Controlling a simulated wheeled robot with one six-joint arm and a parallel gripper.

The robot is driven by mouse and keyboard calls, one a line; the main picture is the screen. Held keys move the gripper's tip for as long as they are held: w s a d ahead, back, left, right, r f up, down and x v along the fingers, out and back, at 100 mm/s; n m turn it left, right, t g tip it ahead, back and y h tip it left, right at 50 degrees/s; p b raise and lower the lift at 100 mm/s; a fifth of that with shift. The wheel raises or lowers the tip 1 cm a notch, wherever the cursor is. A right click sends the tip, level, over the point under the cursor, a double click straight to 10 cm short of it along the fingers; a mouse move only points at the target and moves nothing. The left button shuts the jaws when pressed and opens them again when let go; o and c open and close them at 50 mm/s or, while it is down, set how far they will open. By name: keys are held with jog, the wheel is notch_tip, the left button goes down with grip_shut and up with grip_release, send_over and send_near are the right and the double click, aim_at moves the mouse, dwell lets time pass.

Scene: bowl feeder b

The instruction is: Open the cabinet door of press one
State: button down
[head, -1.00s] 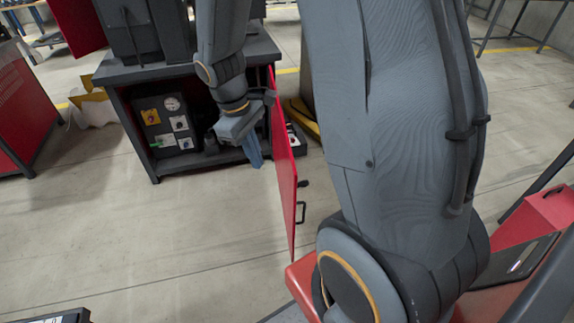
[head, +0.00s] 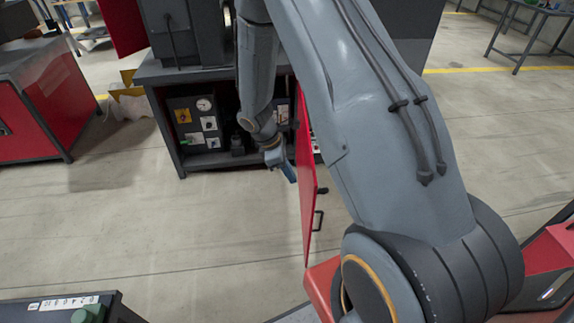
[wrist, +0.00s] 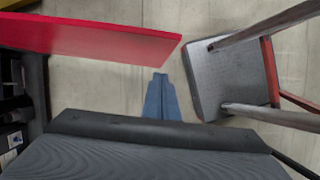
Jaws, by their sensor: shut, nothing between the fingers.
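The red cabinet door (head: 307,200) of the press stands swung out from the dark cabinet (head: 165,125), seen nearly edge-on in the head view, with black handles on its right-hand face. The cabinet's inside shows to the left of the door. My gripper (head: 291,174) is just left of the door, on its inner side, with its blue fingers together and empty. In the wrist view the shut fingers (wrist: 160,98) are beside the free end of the red door (wrist: 100,39), with a small gap in the picture; I cannot tell whether any part touches. My arm hides the upper door and hinge area.
A control panel (head: 197,120) with a gauge sits inside the cabinet. A red and grey bench (head: 35,105) stands at the left. Floor in front of the cabinet is clear.

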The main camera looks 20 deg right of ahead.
jog(key=s+d+f+p, duration=0.2)
jog(key=d+f, duration=0.1)
jog(key=d, duration=0.1)
jog(key=shift+d, duration=0.4)
